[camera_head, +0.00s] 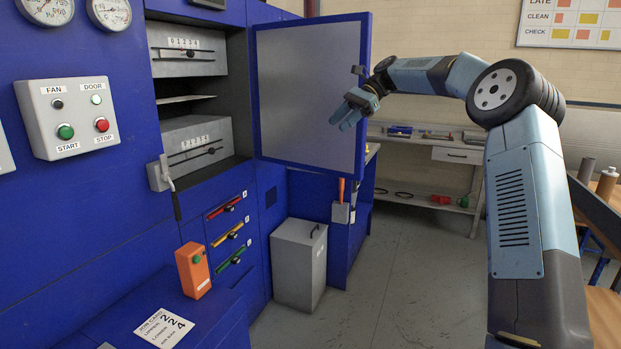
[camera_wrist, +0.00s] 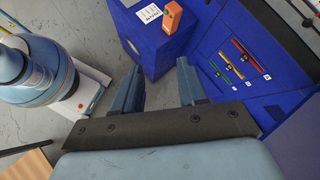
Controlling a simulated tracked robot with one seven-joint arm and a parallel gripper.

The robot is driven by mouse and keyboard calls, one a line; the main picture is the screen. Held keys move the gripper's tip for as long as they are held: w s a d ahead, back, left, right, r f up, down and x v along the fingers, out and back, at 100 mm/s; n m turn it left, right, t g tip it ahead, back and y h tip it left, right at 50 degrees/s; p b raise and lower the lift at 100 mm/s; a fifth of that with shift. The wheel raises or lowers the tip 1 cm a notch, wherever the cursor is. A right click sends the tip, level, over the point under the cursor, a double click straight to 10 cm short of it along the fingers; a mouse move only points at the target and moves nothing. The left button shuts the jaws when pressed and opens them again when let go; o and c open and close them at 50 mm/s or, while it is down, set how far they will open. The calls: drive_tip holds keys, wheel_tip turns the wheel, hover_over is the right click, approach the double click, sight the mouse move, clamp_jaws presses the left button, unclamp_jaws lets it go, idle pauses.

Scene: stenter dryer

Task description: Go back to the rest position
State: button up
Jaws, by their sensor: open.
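My gripper (camera_head: 347,114) is at the end of my raised, bent arm, in front of the grey inner panel of the open blue door (camera_head: 310,85). Its fingers point down and to the left, and I see nothing between them. In the wrist view the two fingers of my gripper (camera_wrist: 158,88) stand apart with a gap, and grey floor and the blue machine show beyond them. I cannot tell the exact distance from the fingers to the door panel.
The blue dryer (camera_head: 110,200) fills the left, with a FAN/DOOR button box (camera_head: 68,117). An orange box with a green button (camera_head: 193,270) stands on a blue ledge near a job card (camera_head: 164,328). A grey bin (camera_head: 299,264) stands below the door. The floor (camera_head: 405,265) is clear.

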drive_tip(key=s+a+n+t+h, duration=0.2)
drive_tip(key=s+n+t+h, duration=0.3)
drive_tip(key=s, duration=1.2)
drive_tip(key=s+d+f+n+t+h, duration=0.1)
drive_tip(key=s+d+f, duration=0.2)
drive_tip(key=s, duration=0.6)
drive_tip(key=s+d+f+n+t+h, duration=0.2)
drive_tip(key=s+d+f, duration=0.2)
drive_tip(key=s+d, duration=0.4)
drive_tip(key=s+d+f+n+t+h, duration=0.1)
drive_tip(key=s+d, duration=0.4)
drive_tip(key=s, duration=0.7)
wheel_tip(320, 180, down, 2)
drive_tip(key=shift+d+f+n+t+h, duration=0.25)
drive_tip(key=shift+n+t+h, duration=0.05)
drive_tip(key=shift+n, duration=0.2)
